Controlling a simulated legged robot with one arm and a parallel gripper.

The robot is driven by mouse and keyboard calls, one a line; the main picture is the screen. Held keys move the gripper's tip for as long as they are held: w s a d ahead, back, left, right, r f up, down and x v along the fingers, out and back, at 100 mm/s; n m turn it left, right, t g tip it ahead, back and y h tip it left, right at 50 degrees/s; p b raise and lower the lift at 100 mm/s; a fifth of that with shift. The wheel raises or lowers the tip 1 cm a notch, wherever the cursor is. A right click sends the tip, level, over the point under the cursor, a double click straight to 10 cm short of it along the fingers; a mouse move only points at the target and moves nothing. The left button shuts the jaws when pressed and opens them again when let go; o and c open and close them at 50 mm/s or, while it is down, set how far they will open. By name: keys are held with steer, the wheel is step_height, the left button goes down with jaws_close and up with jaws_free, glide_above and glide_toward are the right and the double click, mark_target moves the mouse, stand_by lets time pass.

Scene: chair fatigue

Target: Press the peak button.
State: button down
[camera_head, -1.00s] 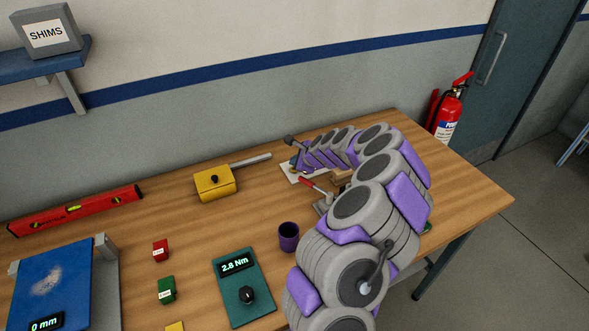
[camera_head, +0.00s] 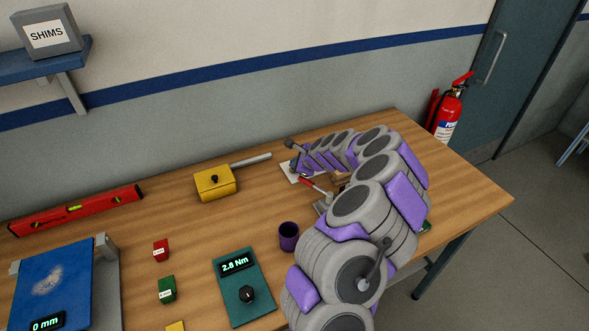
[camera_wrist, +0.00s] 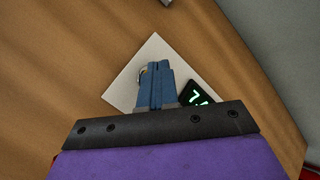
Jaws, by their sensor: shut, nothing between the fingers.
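In the wrist view a pale square plate (camera_wrist: 130,88) lies on the wooden bench, with a dark display (camera_wrist: 199,96) showing green digits that begin with a 7. My gripper (camera_wrist: 156,68) is shut and empty, its blue fingers over the middle of the plate. In the head view the plate (camera_head: 288,172) shows at the back of the bench, mostly behind my arm.
A red-handled clamp (camera_head: 314,188) stands near the plate, partly behind my arm. A purple cup (camera_head: 289,236), a green torque box (camera_head: 243,287) reading about 2.8 Nm and a yellow block with a grey bar (camera_head: 215,184) are to the left. The bench between them is clear.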

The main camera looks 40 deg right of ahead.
steer(key=shift+f, duration=0.15)
stand_by(0.5)
steer(key=shift+r+p, duration=0.8)
steer(key=shift+p, duration=0.15)
steer(key=shift+r, duration=0.1)
step_height(320, 180, up, 5)
steer(key=p, duration=0.5)
stand_by(0.5)
